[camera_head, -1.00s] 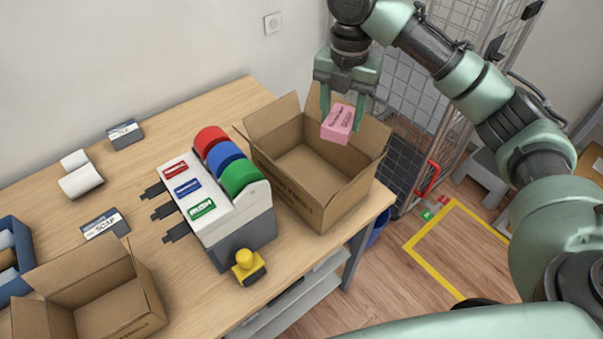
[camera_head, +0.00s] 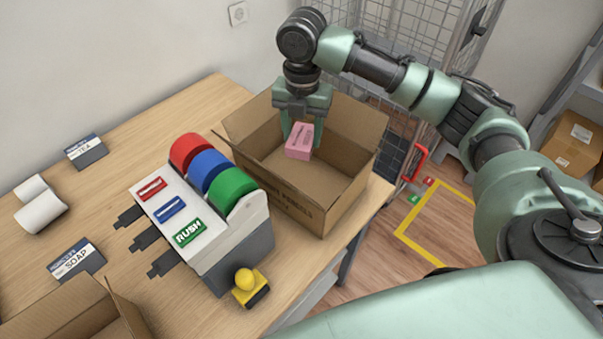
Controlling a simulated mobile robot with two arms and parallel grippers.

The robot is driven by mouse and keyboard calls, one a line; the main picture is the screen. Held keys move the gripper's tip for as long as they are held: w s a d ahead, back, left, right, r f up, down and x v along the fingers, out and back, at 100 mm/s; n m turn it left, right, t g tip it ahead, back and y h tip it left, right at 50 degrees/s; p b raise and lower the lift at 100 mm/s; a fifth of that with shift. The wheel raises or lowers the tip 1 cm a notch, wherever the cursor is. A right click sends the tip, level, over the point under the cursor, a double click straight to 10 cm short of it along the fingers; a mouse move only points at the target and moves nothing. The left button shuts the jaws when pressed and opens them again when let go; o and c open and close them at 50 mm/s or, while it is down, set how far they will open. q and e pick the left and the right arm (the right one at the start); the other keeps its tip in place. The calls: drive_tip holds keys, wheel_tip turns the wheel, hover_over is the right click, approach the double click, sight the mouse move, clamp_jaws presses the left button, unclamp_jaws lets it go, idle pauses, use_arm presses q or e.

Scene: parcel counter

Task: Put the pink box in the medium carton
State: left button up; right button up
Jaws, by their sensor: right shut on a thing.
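The pink box (camera_head: 299,141) is between the fingers of my right gripper (camera_head: 300,133), which is shut on it. The gripper points down into the open brown carton (camera_head: 306,203) at the right end of the counter. The pink box shows inside the carton's opening, above or near its floor; I cannot tell whether it touches the bottom. A second open carton (camera_head: 78,318) is cut off at the lower left. I cannot tell from its visible part how its size compares. My left gripper is not in view.
A tape dispenser with red, blue and green rolls (camera_head: 208,170) stands left of the carton. A yellow stamp (camera_head: 248,284) sits at the counter's front edge. White rolls (camera_head: 40,208), a soap box (camera_head: 76,259) and a tea box (camera_head: 86,150) lie left. A wire cage (camera_head: 405,30) stands behind.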

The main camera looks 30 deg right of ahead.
sight(303, 136)
wheel_tip(303, 136, down, 10)
drive_tip(key=shift+s+r+p, duration=0.1)
drive_tip(key=shift+r+p, duration=0.15)
drive_tip(key=shift+p, duration=0.6)
wheel_tip(303, 136, down, 4)
drive_tip(key=shift+p, duration=0.4)
drive_tip(key=shift+f, duration=0.5)
drive_tip(key=o, duration=1.4)
drive_tip(key=shift+f, duration=0.1)
wheel_tip(303, 136, up, 12)
drive_tip(key=b, duration=0.3)
drive_tip(key=shift+f, duration=0.25)
drive_tip(key=shift+r, duration=0.4)
